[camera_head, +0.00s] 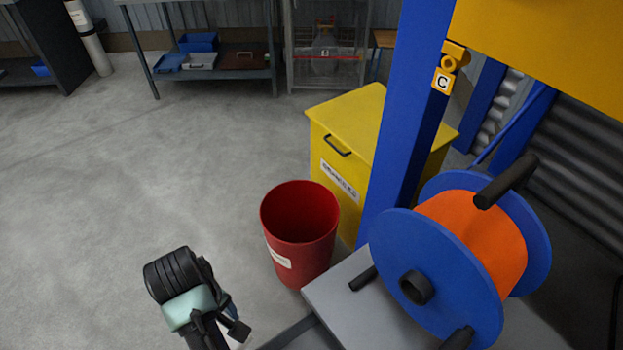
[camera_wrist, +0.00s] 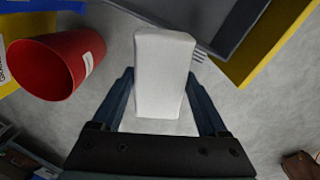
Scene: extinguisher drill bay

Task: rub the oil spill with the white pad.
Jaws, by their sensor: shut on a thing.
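The white pad (camera_wrist: 163,75) is a pale block between the two fingers of my gripper (camera_wrist: 163,105) in the wrist view. The fingers are shut on its sides, and the pad reaches out beyond them over the grey floor. In the head view my arm's end is low in the picture, left of the red bin, and the pad is mostly hidden there. No oil spill can be made out in either view.
A red bin (camera_head: 301,222) stands on the floor beside a yellow box (camera_head: 345,150) and a blue post (camera_head: 403,120). A blue reel (camera_head: 440,270) with orange winding sits on a grey surface (camera_head: 345,290) at the right. The floor at left is clear; a shelf table (camera_head: 215,75) stands behind.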

